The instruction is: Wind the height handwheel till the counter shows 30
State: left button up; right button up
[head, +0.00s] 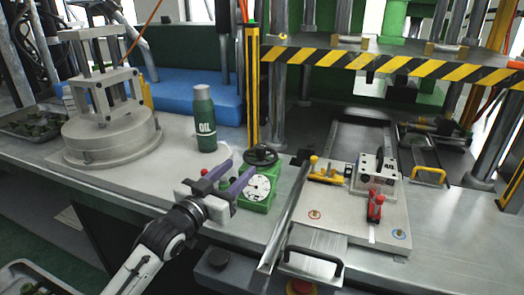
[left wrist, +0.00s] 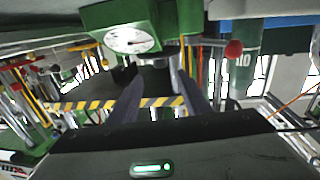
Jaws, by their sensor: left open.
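A black handwheel (head: 262,155) sits on top of a green box (head: 259,197) near the front of the bench. A round white dial (head: 257,188) with a dark pointer is on the box's front; its reading is too small to tell. The dial also shows in the left wrist view (left wrist: 131,39), on the green box. I cannot tell a number counter on it. My left gripper (head: 243,166) is open, its two purple fingers apart and pointing toward the box and wheel from the left. Nothing shows between the fingers. My right gripper is out of view.
A green oil bottle (head: 204,120) stands behind the gripper. A yellow-and-black striped bar (head: 400,64) crosses above the bench. At the right, a metal plate (head: 345,229) bears a numbered block (head: 375,171) and a red clamp (head: 376,206). A round metal pot (head: 110,135) stands at the left.

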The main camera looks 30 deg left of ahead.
aim_at(258, 151)
pick_arm(q)
jog(key=shift+w, duration=0.3)
jog(key=w, duration=0.6)
jog(key=w+a, duration=0.1)
jog(key=w, duration=0.2)
jog(key=shift+w+f, duration=0.1)
jog(key=shift+w, duration=0.15)
jog(key=c, duration=1)
jog(key=shift+d+r+n+y+p, duration=0.1)
jog(key=shift+r+n+y+p, duration=0.1)
jog(key=shift+n+y+p, duration=0.25)
jog(key=shift+c, duration=0.2)
jog(key=shift+n+y, duration=0.25)
jog(key=shift+y, duration=0.4)
jog(key=shift+f+g, duration=0.1)
jog(key=shift+g, duration=0.2)
